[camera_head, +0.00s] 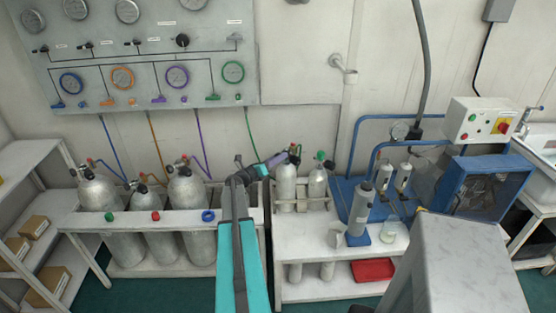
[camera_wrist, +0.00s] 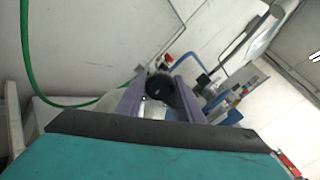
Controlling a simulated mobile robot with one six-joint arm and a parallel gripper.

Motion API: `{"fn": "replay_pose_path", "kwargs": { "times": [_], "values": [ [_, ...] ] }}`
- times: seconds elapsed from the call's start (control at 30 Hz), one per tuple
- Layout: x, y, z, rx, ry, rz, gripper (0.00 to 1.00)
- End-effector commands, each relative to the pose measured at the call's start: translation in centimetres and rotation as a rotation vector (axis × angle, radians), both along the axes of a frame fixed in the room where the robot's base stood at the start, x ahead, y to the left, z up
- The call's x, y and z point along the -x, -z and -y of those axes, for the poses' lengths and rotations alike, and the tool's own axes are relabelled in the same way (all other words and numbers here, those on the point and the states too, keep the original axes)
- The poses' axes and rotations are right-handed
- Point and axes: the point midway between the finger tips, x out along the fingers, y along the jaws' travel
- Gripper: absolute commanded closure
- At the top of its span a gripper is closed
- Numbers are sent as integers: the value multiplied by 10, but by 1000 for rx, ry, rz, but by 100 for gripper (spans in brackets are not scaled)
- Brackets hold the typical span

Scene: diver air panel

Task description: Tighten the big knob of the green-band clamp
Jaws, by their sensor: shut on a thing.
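In the wrist view a round black knob (camera_wrist: 159,87) sits between the two purple fingers of my gripper (camera_wrist: 160,82), which are shut on it. In the head view my gripper (camera_head: 280,158) is at the top of the left of two small grey cylinders (camera_head: 285,185) in the white rack, its fingers coming from the left. The knob is too small there to make out. A green hose (camera_head: 251,133) drops from the panel and ends behind my gripper; it also shows in the wrist view (camera_wrist: 28,60). I cannot make out a green band on the clamp.
The second small cylinder (camera_head: 318,183), with a green top, stands close on the right. Several large cylinders (camera_head: 186,190) stand in the rack to the left. A blue pump unit (camera_head: 480,185) is on the right. The gauge panel (camera_head: 150,60) hangs behind.

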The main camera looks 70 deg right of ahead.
Motion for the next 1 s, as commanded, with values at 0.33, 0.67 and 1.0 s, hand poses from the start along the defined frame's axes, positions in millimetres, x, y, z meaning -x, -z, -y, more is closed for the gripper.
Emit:
{"fn": "replay_pose_path", "kwargs": {
  "times": [0.33, 0.67, 1.0],
  "values": [
    [0, 4, 0, 58, 0, 111, 86],
    [1, 5, 0, 132, 0, 255, 85],
    [1, 4, 1, 210, 0, 403, 86]
  ]
}}
